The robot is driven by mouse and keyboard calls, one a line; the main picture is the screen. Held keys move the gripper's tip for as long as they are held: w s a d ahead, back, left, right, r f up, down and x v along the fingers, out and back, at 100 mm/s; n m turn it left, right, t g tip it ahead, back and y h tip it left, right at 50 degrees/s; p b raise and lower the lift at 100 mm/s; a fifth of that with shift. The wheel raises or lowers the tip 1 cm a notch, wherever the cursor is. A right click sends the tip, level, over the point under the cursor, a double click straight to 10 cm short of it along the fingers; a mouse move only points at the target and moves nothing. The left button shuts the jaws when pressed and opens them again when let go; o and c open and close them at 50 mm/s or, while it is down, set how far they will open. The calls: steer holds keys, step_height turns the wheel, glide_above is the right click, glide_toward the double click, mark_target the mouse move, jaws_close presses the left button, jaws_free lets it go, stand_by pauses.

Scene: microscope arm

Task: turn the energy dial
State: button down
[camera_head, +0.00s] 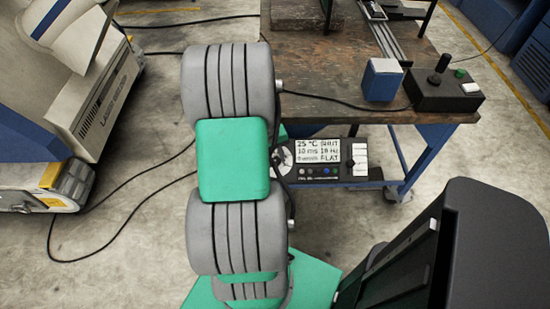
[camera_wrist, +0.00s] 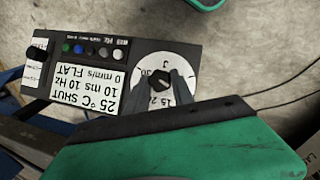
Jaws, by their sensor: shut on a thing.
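The energy dial (camera_wrist: 186,66) is a round white disc with black numbers and a dark central knob (camera_wrist: 161,77) on a black control panel (camera_wrist: 105,62). My gripper (camera_wrist: 162,85) reaches over the dial, its two grey fingers closed on either side of the knob. The fingers cover part of the scale, so the exact setting is unclear. In the head view the panel (camera_head: 318,172) sits below the bench top, and my arm hides part of the dial (camera_head: 284,156). A white display (camera_wrist: 84,93) reads 25 °C, SHUT, 10 ms, 10 Hz and FLAT.
A workbench (camera_head: 330,62) carries a blue-and-white box (camera_head: 382,80) and a black joystick box (camera_head: 445,92). A white machine (camera_head: 75,100) stands left; cables cross the floor.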

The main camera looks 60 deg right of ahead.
steer(key=shift+d+m, duration=0.1)
steer(key=shift+m, duration=0.2)
steer(key=m+t, duration=0.1)
steer(key=m+y, duration=0.1)
steer(key=m, duration=0.1)
steer(key=shift+s+d+r+t, duration=0.1)
steer(key=shift+s+t, duration=0.15)
steer(key=shift+t, duration=0.15)
steer(key=m+t+y+p, duration=0.1)
steer(key=m+t, duration=0.1)
steer(key=m, duration=0.1)
steer(key=shift+s+d, duration=0.1)
steer(key=shift+s, duration=0.05)
steer(key=shift+m, duration=0.4)
steer(key=c, duration=1.3)
jaws_free()
steer(key=shift+o, duration=1.1)
step_height(320, 180, up, 8)
steer(key=s, duration=0.1)
steer(key=shift+s+f, duration=0.25)
steer(key=shift+s, duration=0.1)
